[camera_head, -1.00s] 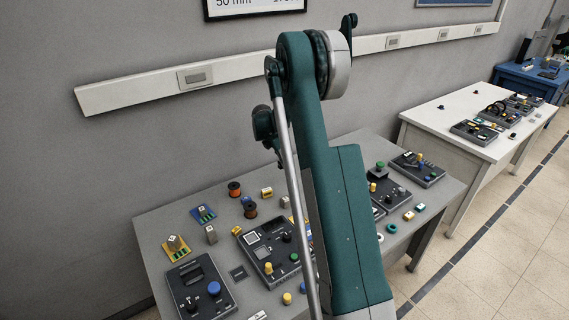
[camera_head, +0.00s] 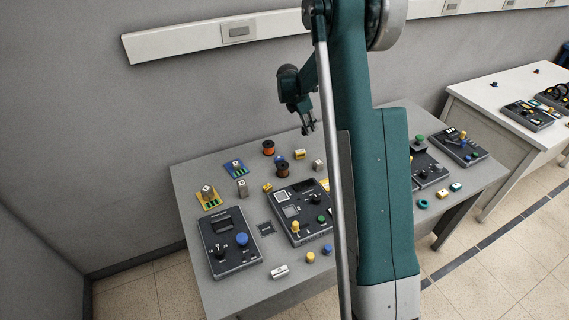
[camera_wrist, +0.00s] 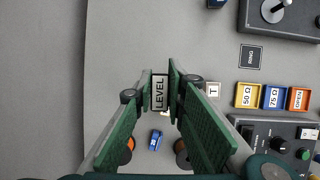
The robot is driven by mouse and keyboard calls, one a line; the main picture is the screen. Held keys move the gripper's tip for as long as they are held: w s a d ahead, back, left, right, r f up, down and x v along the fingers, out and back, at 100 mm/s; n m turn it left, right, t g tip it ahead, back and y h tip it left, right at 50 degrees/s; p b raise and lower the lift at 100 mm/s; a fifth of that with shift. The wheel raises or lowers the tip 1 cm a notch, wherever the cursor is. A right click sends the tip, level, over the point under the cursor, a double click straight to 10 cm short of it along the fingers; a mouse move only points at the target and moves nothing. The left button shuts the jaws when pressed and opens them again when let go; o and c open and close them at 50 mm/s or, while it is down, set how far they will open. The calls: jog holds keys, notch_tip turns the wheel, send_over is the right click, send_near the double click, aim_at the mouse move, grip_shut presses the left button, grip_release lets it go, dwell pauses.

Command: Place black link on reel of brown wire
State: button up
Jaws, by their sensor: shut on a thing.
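The brown wire reel (camera_head: 283,169) stands upright near the back of the grey table, in front of the orange reel (camera_head: 268,148). In the wrist view the brown reel (camera_wrist: 181,152) is partly hidden by the right finger. My gripper (camera_head: 308,128) hangs above the table, up and to the right of both reels in the head view. In the wrist view my gripper (camera_wrist: 160,92) is shut on a black piece lettered LEVEL (camera_wrist: 159,92); I take this for the black link. It is apart from the reel.
A small blue item (camera_wrist: 155,140) lies between the reels. A blue board (camera_head: 235,169) and a yellow board (camera_head: 209,197) are to the left. Control boxes (camera_head: 300,212) fill the front. Small blocks (camera_head: 318,165) stand to the right. The wall is close behind.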

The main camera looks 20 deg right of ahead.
notch_tip(320, 180, up, 4)
send_over(284, 164)
jog(key=shift+s+m, duration=0.15)
jog(key=shift+m, duration=0.15)
jog(key=shift+f, duration=0.15)
jog(key=shift+f, duration=3.05)
jog(key=shift+f, duration=0.1)
jog(key=shift+f, duration=1.75)
jog(key=shift+f+b, duration=0.15)
jog(key=shift+b, duration=0.25)
jog(key=o, duration=0.9)
